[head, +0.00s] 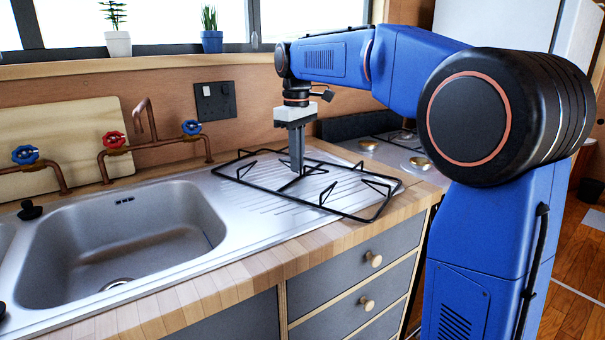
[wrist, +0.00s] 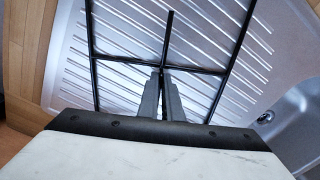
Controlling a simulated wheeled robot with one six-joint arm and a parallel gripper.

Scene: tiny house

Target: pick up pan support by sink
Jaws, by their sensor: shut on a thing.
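The pan support (head: 338,207) is a black wire frame with several inward prongs. It lies over the ribbed drainboard (head: 230,195) to the right of the sink (head: 125,235), its right end reaching toward the wooden counter edge. My gripper (head: 297,168) points straight down at the middle of the frame and is shut on one of its bars. In the wrist view the pan support (wrist: 125,60) spreads beyond the fingertips, and my gripper (wrist: 165,75) closes at its central bar. I cannot tell whether the frame touches the drainboard everywhere.
Copper taps with red and blue handles (head: 114,140) stand behind the sink. A stove top (head: 400,150) with brass knobs lies right of the drainboard. Potted plants (head: 212,40) stand on the window sill. Drawers (head: 350,285) are below the wooden counter edge (head: 260,272).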

